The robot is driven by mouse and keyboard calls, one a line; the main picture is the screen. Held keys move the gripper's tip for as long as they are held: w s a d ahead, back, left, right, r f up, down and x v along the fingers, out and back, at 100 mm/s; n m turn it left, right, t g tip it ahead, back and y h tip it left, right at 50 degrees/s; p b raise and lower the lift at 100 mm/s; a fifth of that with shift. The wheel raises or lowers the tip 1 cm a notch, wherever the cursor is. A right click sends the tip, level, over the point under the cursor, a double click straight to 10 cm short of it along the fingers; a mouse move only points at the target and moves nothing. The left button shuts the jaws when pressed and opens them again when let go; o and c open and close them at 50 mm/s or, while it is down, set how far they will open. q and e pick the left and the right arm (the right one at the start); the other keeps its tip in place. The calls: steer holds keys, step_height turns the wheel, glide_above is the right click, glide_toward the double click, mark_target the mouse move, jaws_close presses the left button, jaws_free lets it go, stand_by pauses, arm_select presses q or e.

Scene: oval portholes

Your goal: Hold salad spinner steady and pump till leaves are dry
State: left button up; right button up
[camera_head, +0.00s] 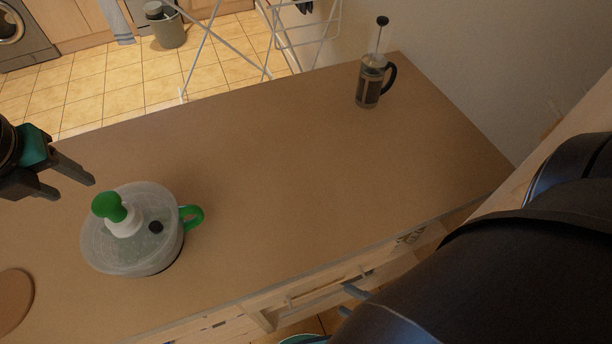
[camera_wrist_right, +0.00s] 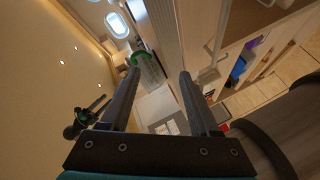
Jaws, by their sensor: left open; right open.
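The salad spinner (camera_head: 150,255) stands upright on the left of the brown counter in the head view. It has a translucent lid, a green pump knob (camera_head: 110,207) on a white collar, a dark button and a green side handle (camera_head: 196,216). Leaves inside cannot be made out. My left gripper (camera_head: 74,188) is open and empty, above and left of the spinner, apart from it. My right gripper (camera_wrist_right: 160,73) is open with nothing between its fingers in the right wrist view. In the head view its fingertips (camera_head: 350,300) show near the counter's front edge, well right of the spinner.
A French press (camera_head: 369,84) with raised plunger stands at the counter's far right. A round brown board (camera_head: 14,300) lies at the left edge. The counter's middle (camera_head: 290,170) is clear. Drawers (camera_head: 320,288) line its front; a white drying rack (camera_head: 225,45) stands behind.

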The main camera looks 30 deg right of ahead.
steer(key=w+r+n+y, duration=0.1)
steer(key=w+r+y, duration=0.1)
steer(key=w, duration=0.4)
steer(key=w+a+r+n+y, duration=0.1)
steer(key=w+r+n+y, duration=0.1)
steer(key=w, duration=0.4)
steer(key=w+a+r+n+g+y, duration=0.1)
steer(key=w+r+y, duration=0.1)
steer(key=w, duration=0.5)
steer(key=shift+a+n, duration=0.1)
steer(key=shift+n, duration=0.3)
steer(key=w+a+r+g+y, duration=0.1)
steer(key=w+r+g+y, duration=0.1)
steer(key=w, duration=0.2)
steer(key=m+g+h, duration=0.1)
steer(key=m+g, duration=0.5)
steer(key=g, duration=0.3)
glide_toward(199, 217)
steer(key=shift+h, duration=0.3)
steer(key=x, duration=0.7)
steer(key=w+f+x, duration=0.1)
steer(key=x, duration=0.3)
steer(key=shift+d, duration=0.25)
